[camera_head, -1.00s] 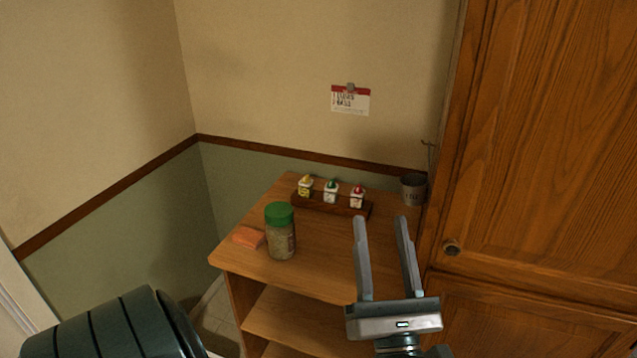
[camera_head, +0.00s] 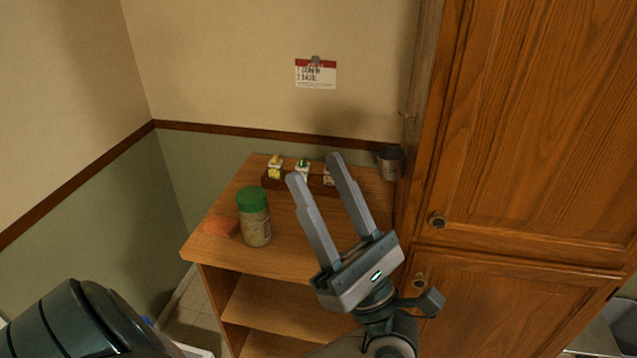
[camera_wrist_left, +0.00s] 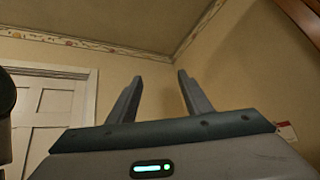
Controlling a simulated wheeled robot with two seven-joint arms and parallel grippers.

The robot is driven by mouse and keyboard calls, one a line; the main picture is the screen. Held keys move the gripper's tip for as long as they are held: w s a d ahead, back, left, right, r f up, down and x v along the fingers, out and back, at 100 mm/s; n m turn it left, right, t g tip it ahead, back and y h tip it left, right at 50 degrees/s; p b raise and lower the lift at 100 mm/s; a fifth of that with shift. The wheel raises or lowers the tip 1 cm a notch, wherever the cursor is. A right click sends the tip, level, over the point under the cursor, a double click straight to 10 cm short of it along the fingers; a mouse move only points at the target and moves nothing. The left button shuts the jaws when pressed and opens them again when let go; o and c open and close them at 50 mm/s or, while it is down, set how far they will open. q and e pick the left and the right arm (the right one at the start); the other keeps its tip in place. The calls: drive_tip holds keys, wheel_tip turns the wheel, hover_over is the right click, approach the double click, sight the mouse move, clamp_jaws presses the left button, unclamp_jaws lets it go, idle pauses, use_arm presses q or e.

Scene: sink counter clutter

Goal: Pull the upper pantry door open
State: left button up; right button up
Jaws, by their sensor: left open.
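The upper pantry door (camera_head: 540,130) is a wooden panel at the right of the head view, and it is shut. Its round knob (camera_head: 437,220) sits at the door's lower left corner. My left gripper (camera_head: 313,168) is open and empty, with its fingers pointing up and to the left. It is left of the knob and apart from it, in front of the small shelf unit in the picture. In the left wrist view the open fingers (camera_wrist_left: 160,78) point toward the ceiling, and neither the door's knob nor anything held shows between them. My right gripper is not in view.
A wooden shelf unit (camera_head: 213,250) stands left of the pantry. It carries a green-lidded jar (camera_head: 255,217), an orange sponge-like item (camera_head: 220,225) and a rack of small bottles (camera_head: 271,181). A grey cup (camera_head: 390,162) is beside the pantry. The lower pantry door (camera_head: 510,310) has its own knob (camera_head: 419,280).

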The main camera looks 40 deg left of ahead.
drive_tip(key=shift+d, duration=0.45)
